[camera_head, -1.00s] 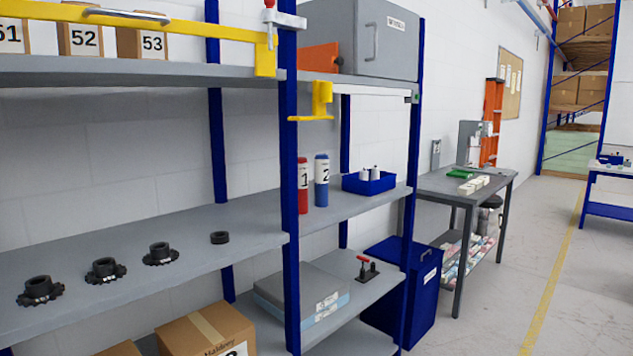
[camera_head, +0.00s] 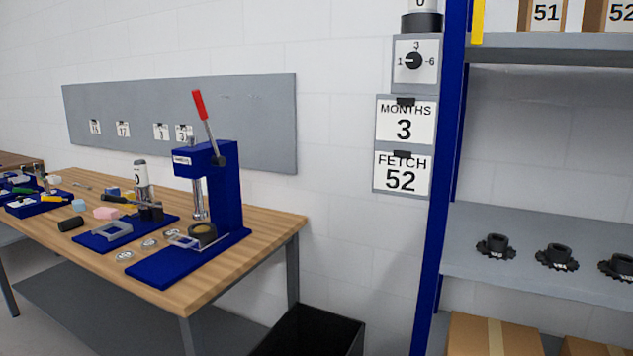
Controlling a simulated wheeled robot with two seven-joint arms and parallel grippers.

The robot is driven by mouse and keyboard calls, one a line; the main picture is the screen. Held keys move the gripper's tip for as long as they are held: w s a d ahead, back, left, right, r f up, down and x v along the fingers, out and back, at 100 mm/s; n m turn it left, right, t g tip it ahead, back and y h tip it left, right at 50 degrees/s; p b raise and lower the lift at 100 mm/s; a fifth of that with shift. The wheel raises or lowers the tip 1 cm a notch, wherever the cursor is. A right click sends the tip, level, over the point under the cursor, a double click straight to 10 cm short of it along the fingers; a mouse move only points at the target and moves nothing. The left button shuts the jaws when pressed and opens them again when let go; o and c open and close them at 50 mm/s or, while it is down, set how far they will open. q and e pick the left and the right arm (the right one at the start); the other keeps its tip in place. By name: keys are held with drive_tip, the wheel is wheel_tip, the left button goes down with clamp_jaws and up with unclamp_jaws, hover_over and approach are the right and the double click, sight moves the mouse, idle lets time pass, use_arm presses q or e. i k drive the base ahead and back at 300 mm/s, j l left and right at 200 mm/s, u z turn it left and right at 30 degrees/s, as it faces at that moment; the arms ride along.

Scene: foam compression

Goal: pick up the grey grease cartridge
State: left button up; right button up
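A light grey cylinder marked 0 (camera_head: 140,176) stands upright on the wooden workbench (camera_head: 262,236), left of a blue arbor press (camera_head: 228,195) with a red-tipped lever. I cannot tell whether it is the grey grease cartridge. Another pale part marked 0 (camera_head: 422,5), with a black lower end, is cut off by the top edge above a dial panel. Neither of my grippers is in view.
Signs reading MONTHS 3 (camera_head: 404,123) and FETCH 52 (camera_head: 401,175) hang beside the blue-posted shelf (camera_head: 470,250), which holds black sprockets (camera_head: 496,246). Cardboard boxes (camera_head: 490,335) sit below. An open black bin (camera_head: 318,330) stands beside the bench.

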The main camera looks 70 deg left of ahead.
sight(140, 166)
drive_tip(key=u, duration=3.4)
